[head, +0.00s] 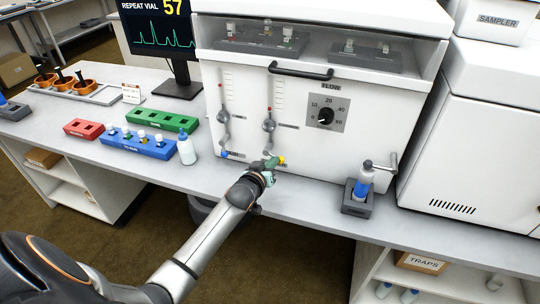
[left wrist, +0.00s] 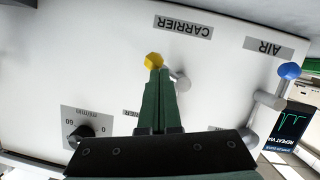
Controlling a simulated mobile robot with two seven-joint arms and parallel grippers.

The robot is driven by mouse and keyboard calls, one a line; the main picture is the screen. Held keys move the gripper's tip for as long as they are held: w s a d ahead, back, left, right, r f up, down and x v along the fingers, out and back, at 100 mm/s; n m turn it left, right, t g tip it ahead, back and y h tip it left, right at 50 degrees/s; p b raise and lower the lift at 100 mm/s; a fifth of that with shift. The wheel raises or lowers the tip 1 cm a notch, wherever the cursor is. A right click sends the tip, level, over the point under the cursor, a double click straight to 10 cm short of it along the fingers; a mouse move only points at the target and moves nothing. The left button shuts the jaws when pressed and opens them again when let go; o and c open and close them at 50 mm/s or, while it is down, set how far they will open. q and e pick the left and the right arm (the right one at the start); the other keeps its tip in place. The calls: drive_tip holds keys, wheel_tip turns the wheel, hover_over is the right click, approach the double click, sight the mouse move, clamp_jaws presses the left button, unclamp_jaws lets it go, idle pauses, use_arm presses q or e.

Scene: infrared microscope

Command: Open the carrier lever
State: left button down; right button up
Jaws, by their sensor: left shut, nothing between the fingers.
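The carrier lever's yellow knob (left wrist: 153,60) shows in the left wrist view, under the upside-down CARRIER label (left wrist: 184,26). A grey pivot (left wrist: 181,83) sits beside it on the white panel. In the head view the yellow knob (head: 282,160) is low on the panel, below the right flow tube. My left gripper (head: 270,163) is shut and empty, its green fingertips right at the knob. In the left wrist view the fingertips (left wrist: 158,72) overlap the knob's lower edge; I cannot tell whether they touch. My right gripper is not in view.
The blue-tipped air lever (left wrist: 288,71) is close by, also low on the panel in the head view (head: 224,153). A flow dial (head: 326,114) is to the right. A vial holder (head: 357,204) and a squeeze bottle (head: 187,151) stand on the bench.

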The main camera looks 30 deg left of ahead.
use_arm(q)
drive_tip(key=shift+a+f+m+y+b, duration=0.1)
drive_tip(key=shift+f+m+y+b, duration=0.3)
drive_tip(key=shift+m, duration=0.4)
drive_tip(key=shift+a+f+m+y+b, duration=0.15)
drive_tip(key=shift+m+y, duration=0.3)
drive_tip(key=shift+m, duration=0.35)
drive_tip(key=shift+f+m+y+b, duration=0.3)
drive_tip(key=shift+m+y, duration=0.15)
drive_tip(key=shift+m, duration=0.35)
drive_tip(key=shift+a+f+m+y+b, duration=0.15)
drive_tip(key=shift+m+y+b, duration=0.15)
drive_tip(key=shift+m+b, duration=0.25)
drive_tip(key=shift+a+f+m+y+b, duration=0.1)
drive_tip(key=shift+m+y+b, duration=0.25)
drive_tip(key=shift+m, duration=0.2)
drive_tip(key=shift+r, duration=0.2)
